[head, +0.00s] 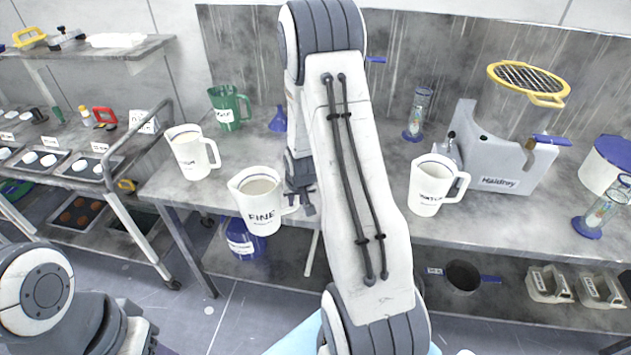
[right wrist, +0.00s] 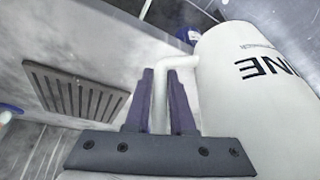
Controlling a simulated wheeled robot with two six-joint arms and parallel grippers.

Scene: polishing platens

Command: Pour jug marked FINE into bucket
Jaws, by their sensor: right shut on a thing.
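The white jug marked FINE (head: 258,208) is held upright in front of the bench's front edge, with pale contents showing at its mouth. My right gripper (head: 301,190) is shut on its handle. In the right wrist view the handle (right wrist: 160,95) runs between the fingers, beside the jug's white body (right wrist: 262,95) with the letters NE in sight. A blue labelled container (head: 243,240), perhaps the bucket, is low down behind the jug and partly hidden by it. My left arm shows at the lower left; its fingers are not in view.
White jugs stand on the bench at left (head: 192,153) and right (head: 432,186), with a green jug (head: 228,107) and blue funnel (head: 278,120) behind. A grey machine (head: 505,160) and blue-white tub (head: 607,166) are at right. A wheeled rack (head: 135,205) stands left.

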